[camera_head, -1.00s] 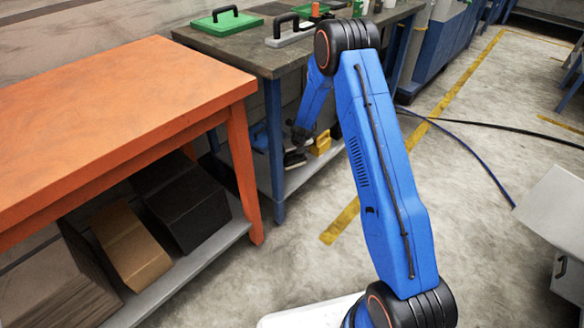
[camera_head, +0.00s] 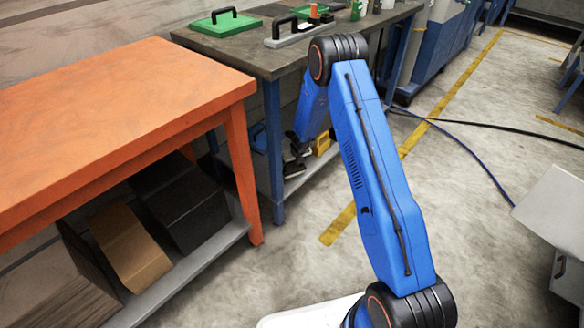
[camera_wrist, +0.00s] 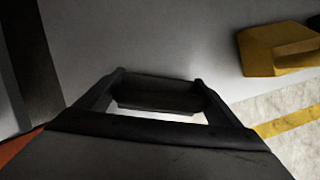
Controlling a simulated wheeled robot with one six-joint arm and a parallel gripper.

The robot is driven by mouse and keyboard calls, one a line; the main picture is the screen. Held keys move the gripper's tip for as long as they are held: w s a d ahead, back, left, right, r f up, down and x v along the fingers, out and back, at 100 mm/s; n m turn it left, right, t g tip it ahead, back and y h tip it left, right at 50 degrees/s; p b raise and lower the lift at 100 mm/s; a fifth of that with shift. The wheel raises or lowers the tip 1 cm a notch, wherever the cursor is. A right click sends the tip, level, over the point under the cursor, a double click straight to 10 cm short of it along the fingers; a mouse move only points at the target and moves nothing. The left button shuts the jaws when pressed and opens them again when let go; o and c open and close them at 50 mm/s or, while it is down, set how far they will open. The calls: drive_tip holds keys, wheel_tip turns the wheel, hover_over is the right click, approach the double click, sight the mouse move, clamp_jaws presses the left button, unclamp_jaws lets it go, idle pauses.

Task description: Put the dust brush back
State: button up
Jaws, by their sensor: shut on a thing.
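My gripper (camera_head: 298,146) reaches under the grey-topped bench, just above its pale lower shelf (camera_head: 312,170). In the wrist view my gripper (camera_wrist: 158,82) is shut on a dark, blocky thing (camera_wrist: 158,97) across its fingertips, which I take to be the dust brush. The brush also shows as a small dark shape (camera_head: 293,168) in the head view. Its bristles cannot be made out, and I cannot tell whether it touches the shelf.
A yellow thing (camera_wrist: 272,47) lies on the shelf to the right; a blue thing (camera_head: 258,138) is at the left. An orange table (camera_head: 120,115) stands close by on the left.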

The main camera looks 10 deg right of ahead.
drive_tip(key=shift+f, duration=0.55)
drive_tip(key=shift+f, duration=0.1)
drive_tip(key=o, duration=0.9)
